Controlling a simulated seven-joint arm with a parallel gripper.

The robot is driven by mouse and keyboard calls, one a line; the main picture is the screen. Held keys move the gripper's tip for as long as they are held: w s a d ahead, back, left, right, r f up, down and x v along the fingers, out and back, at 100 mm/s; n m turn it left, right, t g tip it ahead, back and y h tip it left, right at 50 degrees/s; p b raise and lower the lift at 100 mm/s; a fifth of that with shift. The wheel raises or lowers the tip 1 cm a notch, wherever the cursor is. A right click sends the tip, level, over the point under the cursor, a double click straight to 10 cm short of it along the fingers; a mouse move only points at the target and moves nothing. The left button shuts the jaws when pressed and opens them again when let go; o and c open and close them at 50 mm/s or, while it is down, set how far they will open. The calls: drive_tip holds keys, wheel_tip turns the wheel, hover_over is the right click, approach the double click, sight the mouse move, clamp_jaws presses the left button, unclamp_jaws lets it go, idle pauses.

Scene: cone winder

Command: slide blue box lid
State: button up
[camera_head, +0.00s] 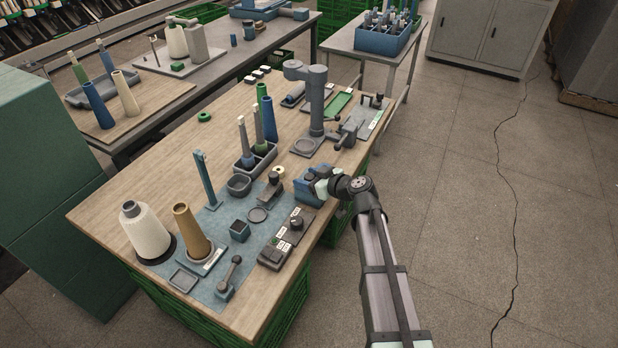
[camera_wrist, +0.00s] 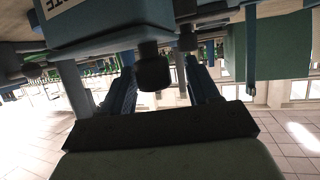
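The blue box (camera_head: 307,191) sits near the right edge of the wooden table in the head view. My gripper (camera_head: 326,185) is right up against its right side, and partly hides it. In the wrist view, a blue-grey box (camera_wrist: 110,22) with a white label fills the upper left. A dark rounded knob (camera_wrist: 153,73) shows below it. My gripper's two blue fingers (camera_wrist: 162,80) are apart, one on each side of the knob in the picture, with gaps visible. I cannot tell how far the knob lies from the fingertips, nor the lid's position.
A black switch box (camera_head: 289,228) and a small clamp-like tool (camera_head: 271,190) stand near the blue box on the blue mat (camera_head: 215,222). A grey column stand (camera_head: 317,100) rises behind it. Open floor (camera_head: 450,200) lies right of the table (camera_head: 150,170).

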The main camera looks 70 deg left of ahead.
drive_tip(key=v, duration=1.3)
drive_tip(key=shift+w+d, duration=0.25)
drive_tip(key=shift+d, duration=0.05)
drive_tip(key=shift+r, duration=0.1)
